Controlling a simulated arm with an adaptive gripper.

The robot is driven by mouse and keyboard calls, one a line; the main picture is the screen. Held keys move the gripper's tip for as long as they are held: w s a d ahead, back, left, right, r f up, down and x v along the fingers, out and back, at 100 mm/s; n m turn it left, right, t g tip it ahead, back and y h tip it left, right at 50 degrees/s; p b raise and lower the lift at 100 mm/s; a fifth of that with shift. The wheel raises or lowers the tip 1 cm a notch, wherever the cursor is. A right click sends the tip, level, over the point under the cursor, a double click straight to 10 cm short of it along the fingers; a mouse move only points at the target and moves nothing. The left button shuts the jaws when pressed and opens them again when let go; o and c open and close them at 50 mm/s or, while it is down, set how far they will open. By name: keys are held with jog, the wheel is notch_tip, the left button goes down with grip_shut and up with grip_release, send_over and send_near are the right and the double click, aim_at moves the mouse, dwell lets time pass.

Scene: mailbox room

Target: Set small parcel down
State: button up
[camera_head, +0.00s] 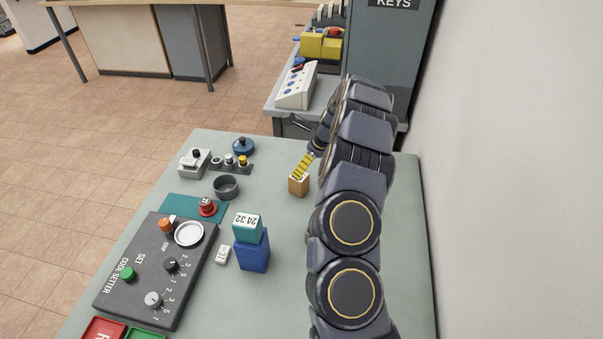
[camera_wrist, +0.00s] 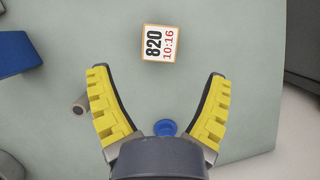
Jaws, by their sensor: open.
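The small parcel (camera_head: 298,186) is a tan box on the grey-green table, right of the middle in the head view. In the wrist view, the parcel (camera_wrist: 162,43) shows a white label reading 820 and 10:16. My gripper (camera_head: 304,165) has yellow fingers just above and behind the parcel in the head view. In the wrist view my gripper (camera_wrist: 160,77) is spread wide and empty, with the parcel beyond its fingertips and apart from both fingers. My arm hides part of the table to the right of the parcel.
A blue box with a teal numbered block (camera_head: 248,228) on it stands left of my arm. A dark code-setter panel (camera_head: 150,265) lies at front left. A grey ring cup (camera_head: 226,187) and small knobs stand further back. A wall borders the right.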

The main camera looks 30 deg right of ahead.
jog(key=s+a+r+n+g+y, duration=0.1)
jog(key=s+a+r+n, duration=0.4)
jog(key=a+r+n, duration=0.5)
jog(key=s+a+r+n+g+y, duration=0.15)
jog(key=s+a+r+n, duration=0.5)
jog(key=a, duration=0.65)
jog(key=s+a+r+n+g+h, duration=0.1)
jog(key=s+a+n+h, duration=0.1)
jog(key=s+n, duration=0.5)
jog(key=s+a+r+n+g+h, duration=0.2)
jog(key=s+n, duration=0.6)
jog(key=s, duration=0.9)
jog(key=shift+s+r, duration=0.2)
jog(key=shift+s, duration=0.15)
jog(key=shift+a, duration=0.1)
